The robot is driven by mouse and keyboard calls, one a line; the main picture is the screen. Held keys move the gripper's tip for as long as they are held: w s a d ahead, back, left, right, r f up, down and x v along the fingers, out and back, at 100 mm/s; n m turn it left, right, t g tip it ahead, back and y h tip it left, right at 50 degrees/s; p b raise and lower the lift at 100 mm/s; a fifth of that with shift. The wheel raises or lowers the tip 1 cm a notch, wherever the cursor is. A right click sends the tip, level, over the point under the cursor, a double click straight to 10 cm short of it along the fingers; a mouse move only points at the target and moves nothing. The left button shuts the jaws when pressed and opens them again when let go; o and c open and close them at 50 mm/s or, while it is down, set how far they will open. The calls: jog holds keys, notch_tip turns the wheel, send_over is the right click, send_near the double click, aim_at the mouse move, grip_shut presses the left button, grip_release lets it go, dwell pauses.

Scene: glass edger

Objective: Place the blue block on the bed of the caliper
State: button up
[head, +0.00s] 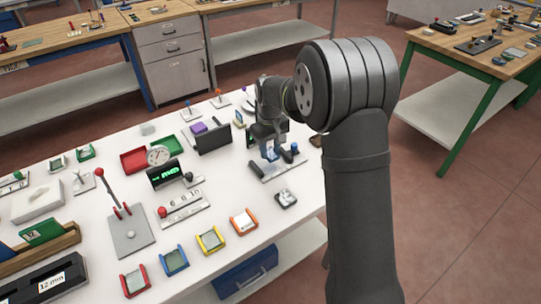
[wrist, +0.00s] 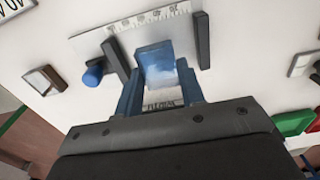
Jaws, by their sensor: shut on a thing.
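The blue block (wrist: 155,65) is between the two fingers of my gripper (wrist: 158,88), which is shut on it. In the head view the block (head: 271,154) shows just below my gripper (head: 267,143), over the caliper (head: 285,167). The caliper has a pale bed with a ruled scale (wrist: 150,22), two dark upright jaws and a blue knob (wrist: 92,75). In the wrist view the block appears between these jaws, with the scale beyond it. The fingers and block hide part of the bed. I cannot tell whether the block touches the bed.
A dark panel (head: 213,139) stands left of the caliper. A small grey-and-white piece (head: 286,198) lies in front of it. Bare tabletop lies around the caliper's front.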

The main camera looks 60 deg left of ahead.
aim_at(271, 152)
jog(key=shift+f, duration=1.6)
jog(key=shift+f, duration=0.2)
jog(key=o, duration=1)
jog(key=shift+r, duration=0.1)
notch_tip(271, 152, up, 12)
jog(key=shift+r, duration=0.15)
